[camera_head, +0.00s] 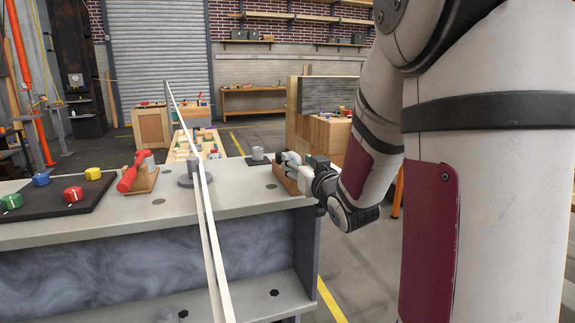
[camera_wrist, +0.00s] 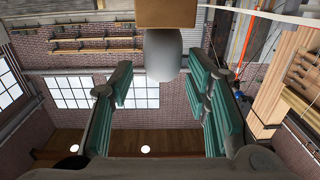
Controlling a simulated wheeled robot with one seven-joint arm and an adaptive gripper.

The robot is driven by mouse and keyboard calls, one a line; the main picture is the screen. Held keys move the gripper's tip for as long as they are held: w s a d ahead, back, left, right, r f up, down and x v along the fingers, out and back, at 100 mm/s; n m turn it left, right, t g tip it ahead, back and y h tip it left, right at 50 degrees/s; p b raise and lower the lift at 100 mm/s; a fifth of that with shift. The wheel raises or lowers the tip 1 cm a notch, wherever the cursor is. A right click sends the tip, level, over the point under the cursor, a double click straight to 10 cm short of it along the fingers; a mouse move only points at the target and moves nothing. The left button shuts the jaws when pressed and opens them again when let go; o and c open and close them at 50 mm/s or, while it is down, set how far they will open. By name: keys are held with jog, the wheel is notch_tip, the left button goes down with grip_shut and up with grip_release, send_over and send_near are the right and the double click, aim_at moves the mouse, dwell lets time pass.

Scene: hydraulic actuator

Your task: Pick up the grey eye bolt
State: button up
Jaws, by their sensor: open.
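In the wrist view, a smooth grey rounded part (camera_wrist: 163,55), seemingly the grey eye bolt, sticks out from a wooden block (camera_wrist: 166,13) at the top edge. My gripper (camera_wrist: 160,82) is open, with green-padded fingers on either side of the grey part and a gap on both sides. No ring shows from this angle. In the head view, my gripper (camera_head: 291,160) is at the right end of the grey bench, at a small wooden stand (camera_head: 283,181). My gripper largely hides the bolt there.
The grey bench (camera_head: 240,196) also carries a grey cylinder (camera_head: 258,154) on a dark plate, a grey round base (camera_head: 187,181), a red part (camera_head: 130,177) on a wooden stand and a black board (camera_head: 40,212) with coloured pieces. A long pale bar (camera_head: 204,210) crosses the view.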

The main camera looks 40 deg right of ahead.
jog(key=x, duration=0.4)
jog(key=shift+w, duration=0.15)
jog(key=shift+c, duration=0.3)
grip_shut()
jog(key=shift+r, duration=0.1)
